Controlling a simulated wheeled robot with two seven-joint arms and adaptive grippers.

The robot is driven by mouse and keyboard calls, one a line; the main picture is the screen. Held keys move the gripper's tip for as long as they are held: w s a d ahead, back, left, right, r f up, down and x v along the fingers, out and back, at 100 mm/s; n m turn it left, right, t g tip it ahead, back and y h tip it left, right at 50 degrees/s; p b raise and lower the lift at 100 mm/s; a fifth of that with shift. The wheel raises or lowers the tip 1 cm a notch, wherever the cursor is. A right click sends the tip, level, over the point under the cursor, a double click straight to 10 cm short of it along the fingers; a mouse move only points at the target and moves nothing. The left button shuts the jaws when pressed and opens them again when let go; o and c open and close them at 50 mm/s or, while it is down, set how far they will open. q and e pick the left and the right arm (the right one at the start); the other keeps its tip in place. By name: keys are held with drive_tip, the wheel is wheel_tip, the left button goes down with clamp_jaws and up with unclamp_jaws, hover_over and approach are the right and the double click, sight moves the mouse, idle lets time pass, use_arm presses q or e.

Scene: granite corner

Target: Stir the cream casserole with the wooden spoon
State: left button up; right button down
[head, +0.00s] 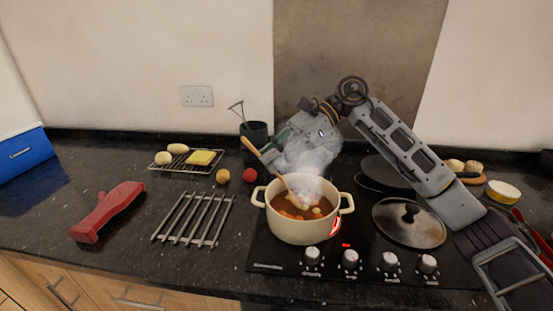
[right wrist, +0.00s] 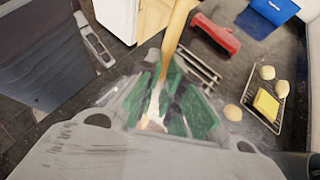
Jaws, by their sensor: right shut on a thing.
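The cream casserole (head: 303,229) stands on the hob, with brown stew and orange and pale pieces inside. Steam rises from it and blurs my right gripper (head: 272,158) above the pot's left rear side. This gripper is shut on the wooden spoon (head: 250,146). In the right wrist view, the spoon (right wrist: 175,35) runs between the green-padded fingers (right wrist: 163,100). My left gripper is not in view.
A glass lid (head: 409,224) lies right of the pot, with a dark pan (head: 383,172) behind. A dark utensil pot (head: 257,134) stands behind.

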drive_tip(key=shift+s+a+r+p, duration=0.2)
drive_tip(key=shift+a+r+p, duration=0.35)
drive_tip(key=shift+r, duration=0.5)
drive_tip(key=shift+s+a+r+p, duration=0.2)
drive_tip(key=shift+a+r+p, duration=0.35)
drive_tip(key=shift+r, duration=0.5)
drive_tip(key=shift+s+a+r+p, duration=0.2)
drive_tip(key=shift+a+r+p, duration=0.2)
drive_tip(key=shift+a+r, duration=0.5)
drive_tip(key=shift+d+r, duration=0.1)
drive_tip(key=shift+d, duration=0.1)
drive_tip(key=shift+r, duration=0.1)
drive_tip(key=shift+r+p, duration=1.4)
drive_tip(key=shift+r, duration=1.05)
